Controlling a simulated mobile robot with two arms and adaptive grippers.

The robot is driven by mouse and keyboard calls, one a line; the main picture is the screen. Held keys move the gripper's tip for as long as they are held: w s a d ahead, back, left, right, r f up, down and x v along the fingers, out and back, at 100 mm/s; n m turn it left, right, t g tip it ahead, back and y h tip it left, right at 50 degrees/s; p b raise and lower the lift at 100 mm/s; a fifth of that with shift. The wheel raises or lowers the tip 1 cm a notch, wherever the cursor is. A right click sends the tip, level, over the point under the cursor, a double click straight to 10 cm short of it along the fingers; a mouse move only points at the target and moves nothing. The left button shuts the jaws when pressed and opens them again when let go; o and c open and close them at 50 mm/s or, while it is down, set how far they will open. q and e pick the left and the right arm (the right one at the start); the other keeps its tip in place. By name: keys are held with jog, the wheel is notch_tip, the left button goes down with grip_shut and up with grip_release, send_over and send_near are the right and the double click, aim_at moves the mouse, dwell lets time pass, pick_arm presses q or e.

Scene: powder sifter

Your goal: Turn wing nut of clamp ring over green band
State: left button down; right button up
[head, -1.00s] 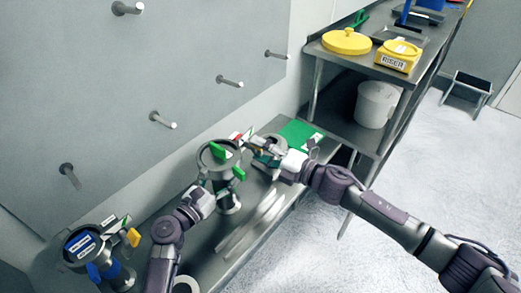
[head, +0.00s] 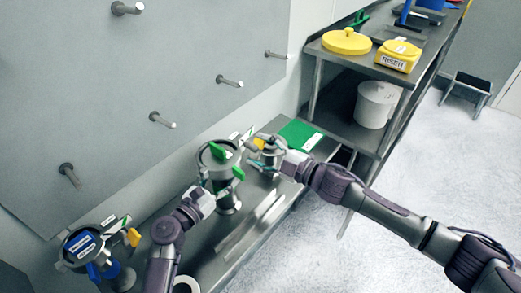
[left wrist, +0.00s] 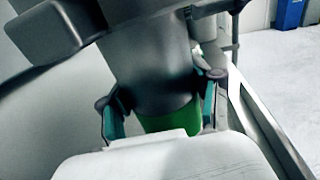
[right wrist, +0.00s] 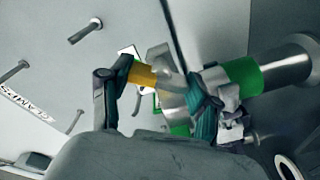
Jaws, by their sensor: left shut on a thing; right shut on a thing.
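The orange-yellow wing nut (right wrist: 142,76) sits between the fingers of my right gripper (right wrist: 158,98) in the right wrist view. A metal cylinder with a green band (right wrist: 245,77) lies just right of these fingers. In the head view my right gripper (head: 272,147) is at the smaller metal vessel, with the yellow nut (head: 259,143) at its tip. My left gripper (head: 209,192) is shut on the larger metal sifter body (head: 225,190). The left wrist view shows its fingers (left wrist: 160,108) on both sides of this grey body, with green (left wrist: 172,119) low between them. The clamp ring is mostly hidden.
A blue-marked unit (head: 83,245) with its own yellow nut (head: 133,237) stands at lower left. A green mat (head: 300,133) lies behind the right gripper. Wall pegs (head: 162,120) stick out at left. A shelf holds yellow lids (head: 346,41).

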jog(key=shift+d+f+m, duration=0.1)
jog(key=shift+m, duration=0.5)
jog(key=o, duration=1.2)
jog(key=shift+c, duration=0.2)
jog(key=v, duration=1.2)
pick_arm(q)
jog(key=shift+c, duration=0.7)
grip_release()
